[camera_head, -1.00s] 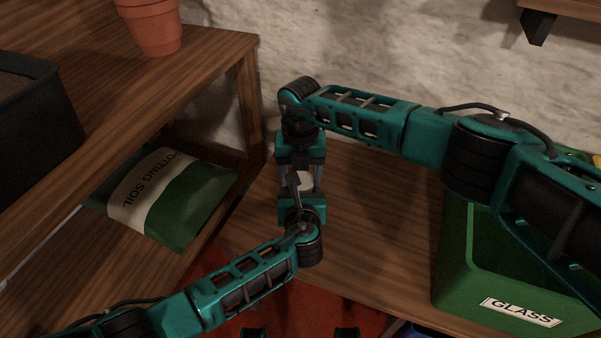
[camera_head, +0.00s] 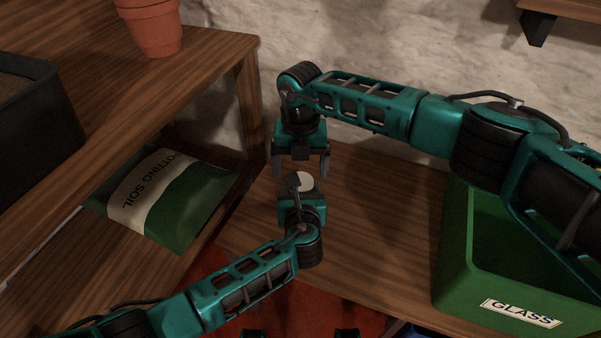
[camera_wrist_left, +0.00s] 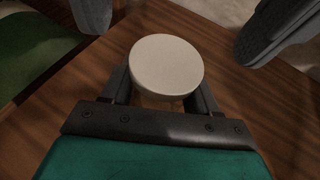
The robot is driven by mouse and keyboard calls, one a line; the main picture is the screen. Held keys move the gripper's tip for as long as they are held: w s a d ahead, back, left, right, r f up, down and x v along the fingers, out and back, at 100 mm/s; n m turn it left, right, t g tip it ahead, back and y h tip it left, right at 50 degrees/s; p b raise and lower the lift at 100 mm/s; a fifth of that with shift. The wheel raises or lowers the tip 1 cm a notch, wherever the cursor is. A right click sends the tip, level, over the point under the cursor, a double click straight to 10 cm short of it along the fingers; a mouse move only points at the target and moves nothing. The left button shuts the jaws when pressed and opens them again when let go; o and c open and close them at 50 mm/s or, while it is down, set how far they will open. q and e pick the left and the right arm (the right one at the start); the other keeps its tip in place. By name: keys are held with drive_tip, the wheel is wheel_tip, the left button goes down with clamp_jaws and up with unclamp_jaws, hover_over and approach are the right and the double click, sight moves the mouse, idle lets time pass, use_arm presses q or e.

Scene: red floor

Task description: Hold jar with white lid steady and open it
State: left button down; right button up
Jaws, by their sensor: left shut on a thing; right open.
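The jar's round white lid (camera_head: 304,181) shows just beyond my left gripper in the head view. In the left wrist view the white lid (camera_wrist_left: 166,67) faces the camera and looks seated on the jar (camera_wrist_left: 160,104), whose body is mostly hidden under it. My left gripper (camera_head: 300,190) is shut on the jar, with a finger on each side below the lid. My right gripper (camera_head: 301,168) is open and empty, above and behind the lid, apart from it. Its fingers also show at the top corners of the left wrist view.
A green bin (camera_head: 455,270) labelled GLASS stands at the right on the wooden table (camera_head: 365,205). A shelf at the left holds a potting soil bag (camera_head: 165,195), a terracotta pot (camera_head: 150,25) and a dark container (camera_head: 35,115). A stone wall (camera_head: 380,45) closes the back.

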use_arm(q)
drive_tip(key=shift+c, duration=1)
unclamp_jaws()
